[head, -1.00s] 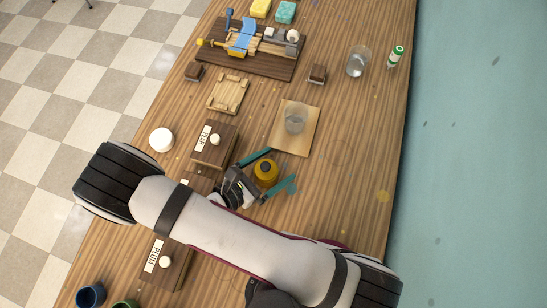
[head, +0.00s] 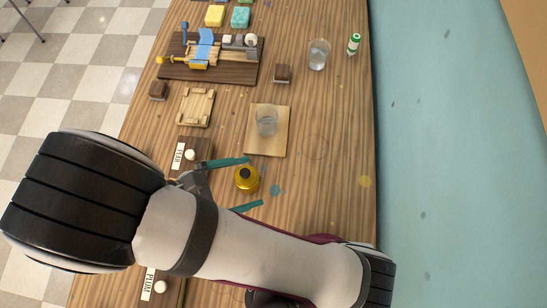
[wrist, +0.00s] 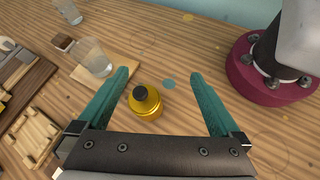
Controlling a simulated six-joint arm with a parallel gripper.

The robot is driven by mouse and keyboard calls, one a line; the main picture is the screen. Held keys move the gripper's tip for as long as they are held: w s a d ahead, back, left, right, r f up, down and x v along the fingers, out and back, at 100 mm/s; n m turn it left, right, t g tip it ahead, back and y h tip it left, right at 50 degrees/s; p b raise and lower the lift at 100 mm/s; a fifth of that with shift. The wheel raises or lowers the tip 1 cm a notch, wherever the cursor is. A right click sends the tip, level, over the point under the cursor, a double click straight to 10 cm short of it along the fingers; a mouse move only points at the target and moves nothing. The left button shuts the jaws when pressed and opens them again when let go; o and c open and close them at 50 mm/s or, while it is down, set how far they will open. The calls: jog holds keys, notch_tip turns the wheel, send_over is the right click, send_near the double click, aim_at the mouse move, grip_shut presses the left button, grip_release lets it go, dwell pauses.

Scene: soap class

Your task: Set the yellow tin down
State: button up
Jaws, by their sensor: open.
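The yellow tin (head: 247,179) with a dark knob on top stands upright on the wooden table, just in front of the light wooden board. In the wrist view the tin (wrist: 147,103) sits between and slightly beyond the two teal fingers, with clear gaps on both sides. My gripper (head: 238,184) is open and empty, its fingers spread wide around the near side of the tin. A teal round spot (head: 275,190) lies on the table just right of the tin.
A clear glass (head: 266,121) stands on the light board (head: 270,146) behind the tin. Dark boxes labelled PEAR (head: 193,147) and PLUM (head: 168,289) are at left. Another glass (head: 318,55) and a green-white bottle (head: 354,44) stand farther back. The table's right side is mostly clear.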

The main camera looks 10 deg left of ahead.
jog(key=s+d+r+m+g+y, duration=0.1)
jog(key=d+r+m+g+y, duration=0.2)
jog(key=m, duration=1)
jog(key=s+d+r+m+g+y, duration=0.1)
jog(key=d+r+m+g+y, duration=0.2)
jog(key=d+r+m+y, duration=0.5)
jog(key=d+r+m, duration=0.1)
jog(key=d+m, duration=0.2)
jog(key=m, duration=0.3)
jog(key=shift+s+d+m, duration=0.3)
jog(key=shift+d, duration=0.1)
